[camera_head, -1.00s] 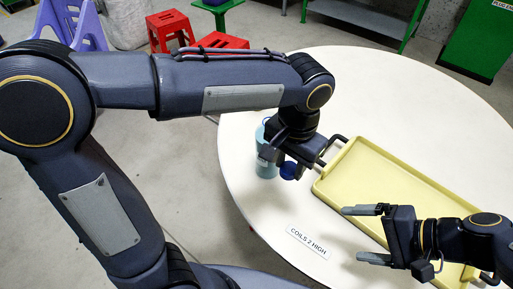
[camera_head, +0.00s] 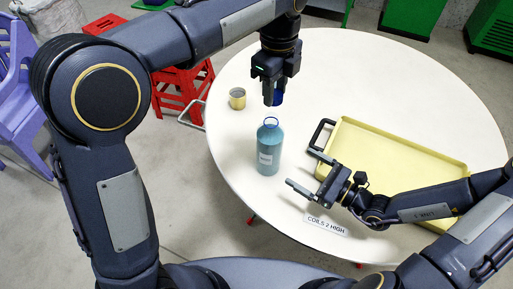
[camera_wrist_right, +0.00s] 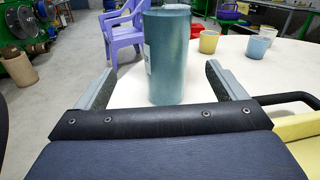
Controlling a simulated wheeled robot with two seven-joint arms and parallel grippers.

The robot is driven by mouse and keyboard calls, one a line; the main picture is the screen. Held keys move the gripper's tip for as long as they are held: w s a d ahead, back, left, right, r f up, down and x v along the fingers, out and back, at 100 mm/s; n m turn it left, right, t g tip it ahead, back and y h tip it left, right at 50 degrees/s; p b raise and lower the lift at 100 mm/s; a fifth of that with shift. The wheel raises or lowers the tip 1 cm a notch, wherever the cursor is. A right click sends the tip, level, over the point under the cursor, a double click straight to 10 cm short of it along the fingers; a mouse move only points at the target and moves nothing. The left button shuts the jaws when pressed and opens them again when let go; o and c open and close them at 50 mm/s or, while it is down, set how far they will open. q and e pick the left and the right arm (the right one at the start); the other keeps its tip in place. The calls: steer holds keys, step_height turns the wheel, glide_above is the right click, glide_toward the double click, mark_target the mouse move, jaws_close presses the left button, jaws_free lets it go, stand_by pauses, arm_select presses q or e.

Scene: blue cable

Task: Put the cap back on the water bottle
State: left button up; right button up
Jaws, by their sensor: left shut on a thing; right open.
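The teal water bottle (camera_head: 268,152) stands upright on the white round table, with a pale label and a blue ring at its top. My left gripper (camera_head: 272,100) points down, shut on the blue cap (camera_head: 279,98), which is partly hidden by the fingers. In the head view it appears above the bottle, apart from it. My right gripper (camera_head: 300,167) is open, low beside the bottle on its right. In the right wrist view the bottle (camera_wrist_right: 167,60) appears between the open fingers; I cannot tell whether it is within their reach.
A yellow tray (camera_head: 400,140) with black handles lies right of the bottle, close to my right gripper. A yellowish cup (camera_head: 237,98) stands at the left edge; a pale blue cup (camera_wrist_right: 257,47) shows in the wrist view. The far table is clear.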

mark_target(270, 146)
arm_select(q)
steer(key=shift+w+a+r+m, duration=0.2)
steer(key=shift+w+r+m, duration=0.05)
steer(key=shift+m, duration=0.45)
arm_select(e)
steer(key=shift+w+a+f+m+t, duration=0.2)
steer(key=shift+f+m+t, duration=0.1)
steer(key=shift+m, duration=0.15)
steer(key=shift+w+a+f+m+t, duration=0.15)
steer(key=shift+m+t, duration=0.15)
steer(key=shift+m, duration=0.15)
steer(key=shift+d, duration=0.1)
steer(key=x, duration=1.2)
steer(key=shift+f, duration=0.2)
steer(key=c, duration=1.5)
arm_select(q)
steer(key=shift+f, duration=2.5)
